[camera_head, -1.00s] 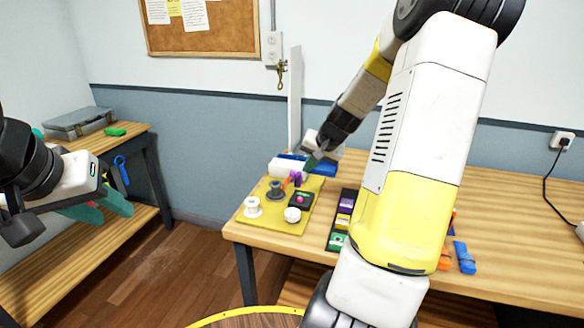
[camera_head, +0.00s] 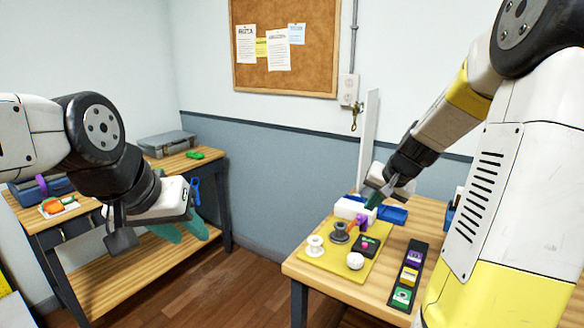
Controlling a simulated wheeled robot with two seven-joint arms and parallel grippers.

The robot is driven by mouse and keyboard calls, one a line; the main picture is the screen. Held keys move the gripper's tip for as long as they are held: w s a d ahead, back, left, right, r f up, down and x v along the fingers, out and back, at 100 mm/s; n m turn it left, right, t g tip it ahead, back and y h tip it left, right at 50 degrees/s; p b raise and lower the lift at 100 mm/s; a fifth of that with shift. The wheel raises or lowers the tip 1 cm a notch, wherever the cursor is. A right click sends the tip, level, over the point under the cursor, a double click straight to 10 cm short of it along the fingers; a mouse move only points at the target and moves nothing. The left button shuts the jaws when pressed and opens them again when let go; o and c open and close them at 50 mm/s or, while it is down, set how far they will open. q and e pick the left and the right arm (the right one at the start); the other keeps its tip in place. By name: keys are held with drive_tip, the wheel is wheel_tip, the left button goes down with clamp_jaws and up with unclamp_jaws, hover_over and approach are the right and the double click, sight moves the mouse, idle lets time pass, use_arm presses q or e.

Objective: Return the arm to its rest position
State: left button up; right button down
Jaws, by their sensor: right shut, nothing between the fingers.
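My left gripper (camera_head: 182,230) hangs at the left of the head view, in front of the side bench. Its two teal fingers stand apart with nothing seen between them. My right gripper (camera_head: 371,202) is shut and empty. It is above the back of the wooden table (camera_head: 320,279), close to a white box (camera_head: 350,209) and a blue tray (camera_head: 392,214); I cannot tell whether it touches either. My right arm fills the right side of the view and hides much of the table.
A yellow mat (camera_head: 318,262) holds a white spool (camera_head: 315,246), a grey spool (camera_head: 339,233) and small parts. A black strip with colored blocks (camera_head: 404,296) lies beside it. A tall white panel (camera_head: 367,140) stands behind. The side bench (camera_head: 115,293) carries a grey case (camera_head: 166,143).

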drive_tip(key=s+a+r+n, duration=0.2)
drive_tip(key=s+a+r, duration=0.1)
drive_tip(key=s, duration=0.4)
drive_tip(key=s+a+r+n, duration=0.2)
drive_tip(key=s+a, duration=0.3)
drive_tip(key=s, duration=0.3)
drive_tip(key=s+a+r+n, duration=0.2)
drive_tip(key=s+a+r, duration=0.2)
drive_tip(key=s, duration=0.3)
drive_tip(key=shift+s+a+r, duration=0.15)
drive_tip(key=shift+s+a, duration=0.15)
drive_tip(key=shift+a, duration=0.1)
